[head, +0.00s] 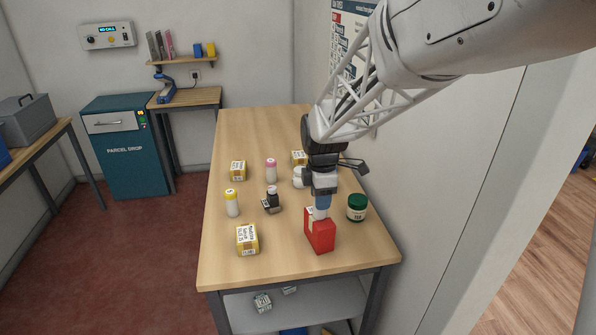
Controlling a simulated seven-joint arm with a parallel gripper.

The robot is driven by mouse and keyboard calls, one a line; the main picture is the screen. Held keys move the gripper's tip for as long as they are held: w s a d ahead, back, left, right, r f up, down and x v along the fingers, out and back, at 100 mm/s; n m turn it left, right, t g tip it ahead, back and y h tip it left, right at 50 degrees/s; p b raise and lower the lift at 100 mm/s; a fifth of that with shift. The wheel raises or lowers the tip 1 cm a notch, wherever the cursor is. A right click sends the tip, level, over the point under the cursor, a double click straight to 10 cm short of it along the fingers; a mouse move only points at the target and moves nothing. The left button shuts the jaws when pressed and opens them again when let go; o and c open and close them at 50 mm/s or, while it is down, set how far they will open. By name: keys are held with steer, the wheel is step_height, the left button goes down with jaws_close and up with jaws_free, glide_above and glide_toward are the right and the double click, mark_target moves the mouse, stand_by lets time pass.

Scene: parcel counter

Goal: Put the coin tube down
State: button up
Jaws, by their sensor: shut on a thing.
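My gripper (322,193) points down over the front right of the wooden counter (285,268). It is shut on a small coin tube (319,213) with a blue upper part and a pale lower end. The fingers partly hide the tube. Its lower end overlaps the top of a red box (321,236) in the head view. I cannot tell whether the tube touches the box, stands behind it or hangs above it.
A green-lidded jar (357,207) stands close right of the gripper. The counter's far end and front middle are clear. A wall borders the right side.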

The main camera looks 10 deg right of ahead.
steer(key=shift+f, duration=0.1)
steer(key=o, duration=1)
step_height(320, 180, up, 12)
steer(key=shift+r, duration=0.15)
stand_by(0.4)
stand_by(0.5)
steer(key=s+f+m+t, duration=0.1)
steer(key=s+m, duration=0.5)
steer(key=s, duration=0.3)
steer(key=s+m, duration=0.6)
steer(key=s, duration=0.4)
steer(key=s+d+f+m+t, duration=0.1)
steer(key=s+m, duration=0.5)
steer(key=s, duration=0.3)
steer(key=shift+s+f+t, duration=0.25)
steer(key=shift+f+t, duration=0.05)
steer(key=shift+f, duration=0.05)
